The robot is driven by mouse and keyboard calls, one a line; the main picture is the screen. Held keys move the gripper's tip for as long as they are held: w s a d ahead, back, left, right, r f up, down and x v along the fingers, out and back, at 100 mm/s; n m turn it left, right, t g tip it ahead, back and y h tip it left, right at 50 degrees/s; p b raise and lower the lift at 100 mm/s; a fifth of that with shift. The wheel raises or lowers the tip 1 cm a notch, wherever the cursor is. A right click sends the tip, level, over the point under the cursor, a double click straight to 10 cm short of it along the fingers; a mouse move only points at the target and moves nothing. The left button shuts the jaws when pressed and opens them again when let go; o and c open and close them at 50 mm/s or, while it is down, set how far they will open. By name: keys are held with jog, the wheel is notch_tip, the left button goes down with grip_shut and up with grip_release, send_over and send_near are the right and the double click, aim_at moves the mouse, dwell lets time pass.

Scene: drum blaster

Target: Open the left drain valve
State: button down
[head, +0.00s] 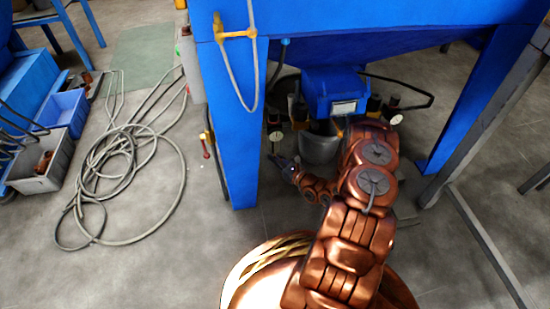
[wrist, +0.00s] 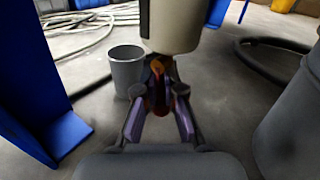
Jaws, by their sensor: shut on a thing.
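In the wrist view, the left drain valve (wrist: 157,84) shows as a small brass and red-orange fitting below a cream cylinder (wrist: 170,25). My gripper (wrist: 159,108) reaches it from below in that picture, its two purple-grey fingers on either side of the red part and shut on it. The fingers partly hide the valve, and how far its handle is turned cannot be told. In the head view my gripper (head: 277,160) is low under the blue machine (head: 400,45), right of its front leg. The valve is too small to make out clearly there.
A grey bucket (wrist: 126,68) stands left of the valve on the floor. A blue leg (wrist: 65,130) is close on the left and a dark hose (wrist: 270,65) lies right. Coiled hoses (head: 125,160) and a grey crate (head: 42,170) lie on the left floor.

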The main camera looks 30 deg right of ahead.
jog(key=shift+w+a+r+p, duration=0.1)
jog(key=shift+w+r+p, duration=0.4)
jog(key=shift+p, duration=0.8)
jog(key=shift+s+f+p, duration=0.15)
jog(key=shift+p, duration=0.25)
jog(key=shift+s, duration=0.15)
jog(key=shift+s+d+f+m+p, duration=0.2)
jog(key=shift+s+f+m+p, duration=0.15)
jog(key=shift+f, duration=0.1)
jog(key=c, duration=1.3)
grip_release()
jog(key=shift+a, duration=0.1)
